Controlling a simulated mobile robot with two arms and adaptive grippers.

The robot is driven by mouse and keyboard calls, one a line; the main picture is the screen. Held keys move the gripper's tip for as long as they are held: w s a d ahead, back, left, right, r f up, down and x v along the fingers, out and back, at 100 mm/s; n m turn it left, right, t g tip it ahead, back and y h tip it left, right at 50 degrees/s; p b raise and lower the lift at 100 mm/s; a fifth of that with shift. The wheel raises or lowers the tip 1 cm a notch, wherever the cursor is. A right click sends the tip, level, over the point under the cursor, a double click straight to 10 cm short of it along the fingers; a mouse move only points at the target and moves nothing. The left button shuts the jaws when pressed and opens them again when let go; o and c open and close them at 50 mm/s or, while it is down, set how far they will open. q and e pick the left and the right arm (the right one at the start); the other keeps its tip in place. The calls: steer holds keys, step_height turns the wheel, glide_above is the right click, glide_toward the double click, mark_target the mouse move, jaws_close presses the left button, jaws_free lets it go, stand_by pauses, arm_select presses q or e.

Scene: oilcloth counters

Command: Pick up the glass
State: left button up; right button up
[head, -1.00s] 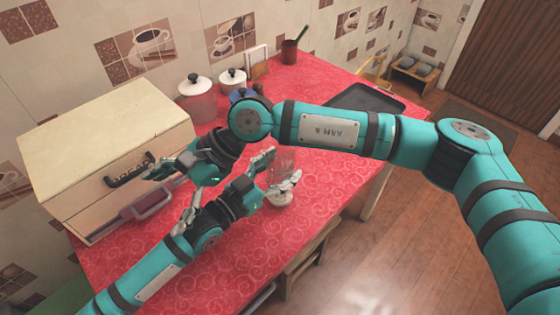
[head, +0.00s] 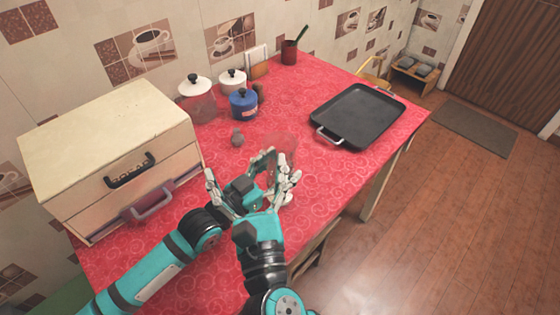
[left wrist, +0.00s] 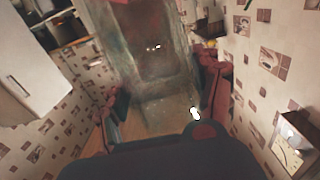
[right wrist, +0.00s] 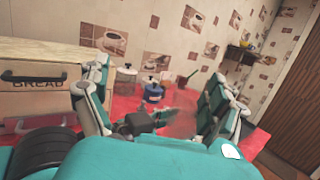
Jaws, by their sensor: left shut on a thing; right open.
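The glass (head: 281,144) is clear and hard to see against the red cloth in the head view. It fills the middle of the left wrist view (left wrist: 150,60), between the fingers. My left gripper (head: 268,168) is shut on the glass; my right gripper partly hides it in the head view. My right gripper (head: 250,185) is open and empty, its fingers spread around the left gripper's wrist side without visibly holding anything. In the right wrist view the glass (right wrist: 181,122) shows faintly between the right fingers, beyond the left gripper.
A bread box (head: 110,150) stands at the left. A black tray (head: 358,117) lies at the right. Cloth between glass and tray is clear.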

steer(key=d+f+m+g+h, duration=0.2)
steer(key=d+f+h, duration=0.2)
steer(key=d, duration=0.2)
glide_toward(280, 134)
steer(key=w, duration=0.1)
steer(key=shift+h, duration=0.3)
steer(key=w, duration=0.6)
steer(key=shift+a+f, duration=0.15)
steer(key=c, duration=1.8)
